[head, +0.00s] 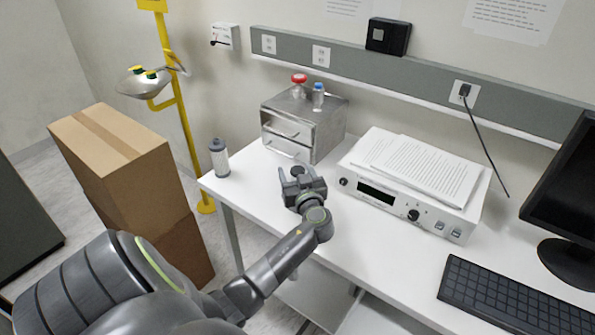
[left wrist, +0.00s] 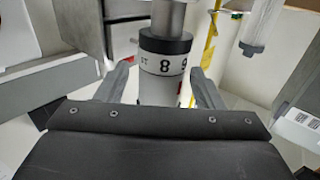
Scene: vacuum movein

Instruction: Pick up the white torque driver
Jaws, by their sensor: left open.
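The torque driver, mostly hidden in the head view, shows there as a dark round end (head: 297,170) at my left gripper. In the left wrist view the driver (left wrist: 163,64) is a cylinder with a black ring, a white numbered band and a grey-white body with a small red mark. My left gripper (head: 301,178) is open above the white desk, with one finger on each side of the driver. In the left wrist view, gaps show between the driver and both fingers. My right gripper is out of view.
A white cylinder with a grey cap (head: 219,160) stands at the desk's left corner. Behind the gripper is a metal drawer box (head: 303,128) with small bottles on top. To the right are a white instrument (head: 400,205) with papers, a keyboard (head: 515,297) and a monitor (head: 565,205).

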